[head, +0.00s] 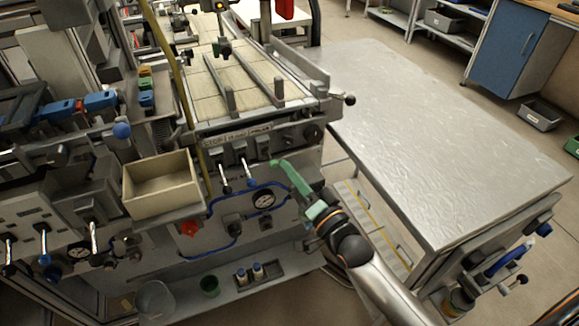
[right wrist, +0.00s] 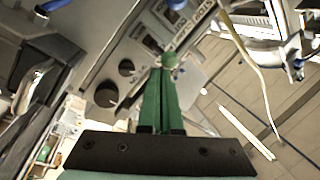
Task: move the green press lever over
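The green press lever shows as a small green knob (head: 275,163) at the front of the grey press, below its label strip. The knob also shows in the right wrist view (right wrist: 169,60), just beyond my fingertips. My right gripper (head: 284,168) reaches in from the lower right with long green fingers pointing up and left. In the right wrist view the fingers (right wrist: 162,76) lie close together, with their tips at the knob. I cannot tell whether they touch it. The lever's shaft is mostly hidden. My left gripper is not in view.
A round gauge (head: 263,199), small levers (head: 250,176) and a red knob (head: 189,229) sit on the panel near my gripper. A beige box (head: 160,184) stands to the left. A wide, bare metal table (head: 430,130) fills the right.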

